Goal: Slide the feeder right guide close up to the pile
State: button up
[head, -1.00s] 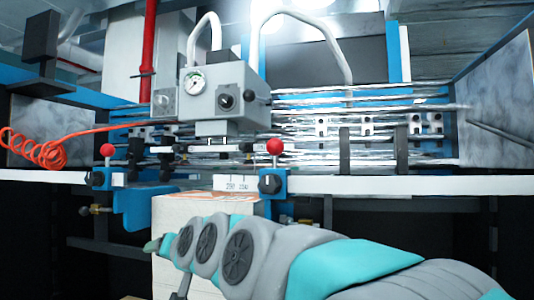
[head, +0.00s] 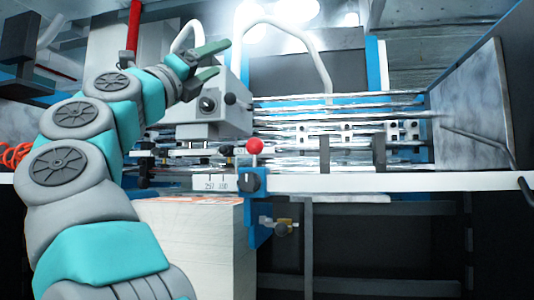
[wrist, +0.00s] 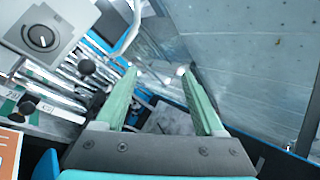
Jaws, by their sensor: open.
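The feeder right guide (head: 250,182) is a blue block on the white rail, with a red ball knob above and a black dial on its face. Its blue lower part hangs down at the right edge of the pile (head: 190,250), a tall stack of pale sheets with an orange-printed top. Any gap between them is too small to tell.
The white rail (head: 390,183) runs right from the guide with a printed scale (head: 214,182) to its left. The grey control box (head: 225,110) stands above the pile. My arm covers the left side.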

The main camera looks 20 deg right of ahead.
aim_at(248, 147)
jog(key=s+d+f+m+g+y, duration=0.1)
jog(key=f+m+g, duration=0.1)
jog(key=f, duration=0.3)
jog(key=s+d+f+m+g+y, duration=0.1)
jog(key=f+m+g+y, duration=0.1)
jog(key=f, duration=0.4)
jog(key=s+d+f+m+g+y, duration=0.1)
jog(key=f+m+g, duration=0.1)
jog(key=f, duration=0.3)
jog(key=shift+d+f+m+g+b, duration=0.25)
jog(key=shift+d+m+g+b, duration=0.15)
jog(key=shift+g, duration=0.2)
jog(key=x, duration=0.7)
jog(key=shift+w+d, duration=0.15)
jog(key=shift+d, duration=0.1)
grip_shut()
